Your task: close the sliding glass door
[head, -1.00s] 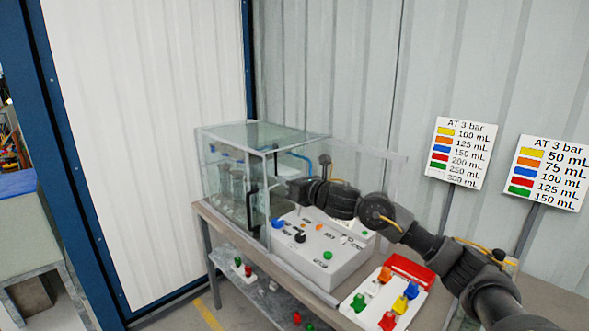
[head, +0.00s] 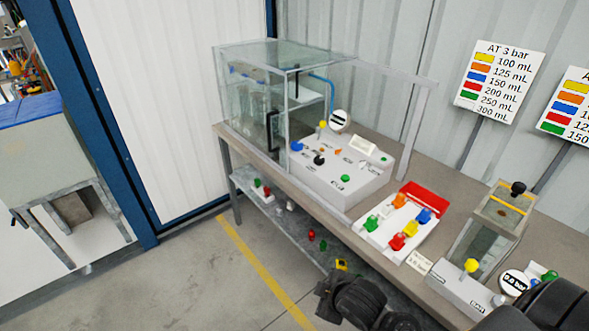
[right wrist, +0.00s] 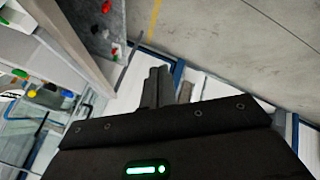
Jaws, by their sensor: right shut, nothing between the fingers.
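The glass cabinet (head: 245,100) stands at the left end of the bench. Its sliding glass door (head: 245,115) has a black upright handle (head: 272,132) near the cabinet's front right post. I cannot tell whether a gap is left at the door's edge. My right gripper (head: 328,296) is low in front of the bench, apart from the door and handle. In the right wrist view its dark fingers (right wrist: 165,87) are together and empty. Cabinet glass also shows at the lower left there (right wrist: 25,135). My left gripper is not in view.
The control panel (head: 345,178) with coloured knobs stands right of the cabinet, beneath an open metal frame (head: 415,120). A tray of coloured fittings (head: 385,235) and a pump unit (head: 490,235) are farther right. The lower shelf (head: 285,228) holds small parts. Floor at left is clear.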

